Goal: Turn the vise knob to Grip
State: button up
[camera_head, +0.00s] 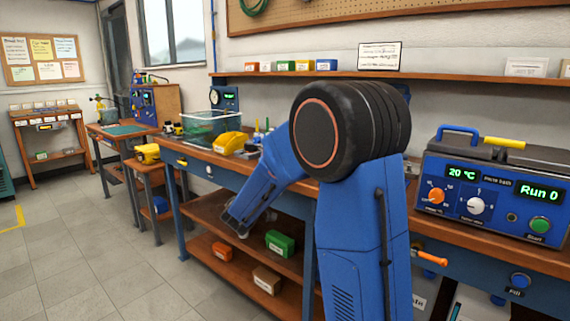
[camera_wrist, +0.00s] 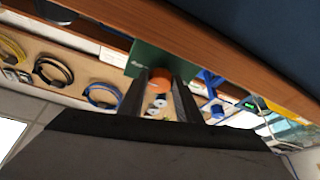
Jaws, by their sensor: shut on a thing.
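My gripper (camera_head: 236,226) reaches down and left in the head view, in front of the blue workbench. In the wrist view, its two dark fingers (camera_wrist: 162,78) stand close together on either side of a round orange knob (camera_wrist: 160,73). The gripper is shut on this knob. The fingers cover part of it, and its markings cannot be read. A dark green panel (camera_wrist: 148,58) is directly behind the fingertips. The vise and its Grip label cannot be made out in either view; my arm hides part of the bench.
The long workbench (camera_head: 222,174) has lower shelves holding a green box (camera_head: 280,243) and an orange box (camera_head: 222,251). A blue device with dials (camera_head: 492,197) stands on the bench at right. An orange handle (camera_head: 431,258) juts from the bench front. The floor at left is clear.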

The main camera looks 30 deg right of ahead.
jog(key=shift+f+m+g+h, duration=0.1)
jog(key=shift+m+g+h, duration=0.2)
jog(key=shift+m, duration=0.8)
jog(key=o, duration=1.1)
jog(key=shift+c, duration=0.2)
jog(key=v, duration=1.7)
jog(key=shift+a, duration=0.2)
